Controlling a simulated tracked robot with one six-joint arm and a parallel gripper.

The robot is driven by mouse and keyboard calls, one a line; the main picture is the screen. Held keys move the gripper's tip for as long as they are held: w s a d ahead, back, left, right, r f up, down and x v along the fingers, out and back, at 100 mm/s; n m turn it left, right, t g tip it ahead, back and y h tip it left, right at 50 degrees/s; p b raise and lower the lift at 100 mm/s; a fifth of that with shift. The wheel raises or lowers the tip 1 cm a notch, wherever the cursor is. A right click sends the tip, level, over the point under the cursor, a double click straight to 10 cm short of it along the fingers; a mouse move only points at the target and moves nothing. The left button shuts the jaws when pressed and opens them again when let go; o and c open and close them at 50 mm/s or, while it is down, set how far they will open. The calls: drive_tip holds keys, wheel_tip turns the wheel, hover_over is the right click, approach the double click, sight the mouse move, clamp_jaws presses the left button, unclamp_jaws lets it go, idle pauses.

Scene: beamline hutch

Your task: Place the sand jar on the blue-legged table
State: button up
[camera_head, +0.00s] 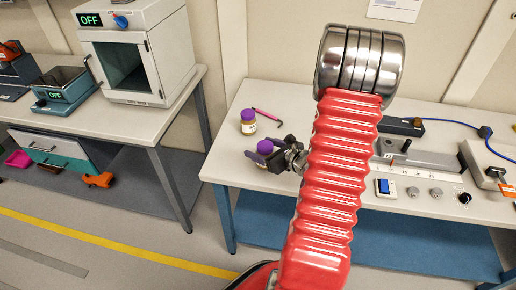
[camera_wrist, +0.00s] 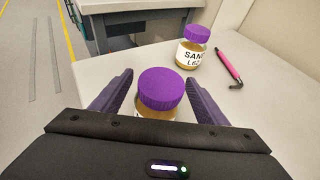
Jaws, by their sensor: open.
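The blue-legged table (camera_head: 230,172) has a pale top and stands at the centre and right of the head view. A jar with a purple lid, marked SAND (camera_wrist: 192,50), stands upright on its top; the head view shows it too (camera_head: 248,124). A second purple-lidded jar (camera_wrist: 160,92) stands nearer, its label mostly hidden. My gripper (camera_head: 268,155) is low over the table's left part. In the wrist view my gripper (camera_wrist: 160,88) is open, with one finger on either side of this nearer jar. I cannot tell whether the fingers touch it.
A pink hooked tool (camera_head: 267,117) lies right of the SAND jar. A long instrument (camera_head: 425,165) with knobs fills the table's right part. A grey-legged table (camera_head: 140,120) with a white oven (camera_head: 150,60) stands at left, with a floor gap between.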

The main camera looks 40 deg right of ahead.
sight(271, 152)
drive_tip(key=v, duration=1)
drive_tip(key=shift+s, duration=0.1)
drive_tip(key=shift+a, duration=0.15)
idle(0.4)
drive_tip(key=w+a+r+n+g+y, duration=0.1)
drive_tip(key=a+r+n+g+y, duration=0.25)
drive_tip(key=a+n, duration=0.7)
drive_tip(key=a+r+n+g+y, duration=0.35)
drive_tip(key=a+n, duration=0.35)
drive_tip(key=a, duration=0.7)
drive_tip(key=s+a+r+n+h, duration=0.3)
drive_tip(key=r+n, duration=0.2)
drive_tip(key=n, duration=0.4)
drive_tip(key=s+a+r+n+h, duration=0.3)
drive_tip(key=s+r+n+h, duration=0.1)
drive_tip(key=n, duration=0.5)
drive_tip(key=shift+s+r+g, duration=0.25)
drive_tip(key=shift+r+g, duration=0.15)
drive_tip(key=shift+r, duration=0.5)
drive_tip(key=shift+a, duration=0.15)
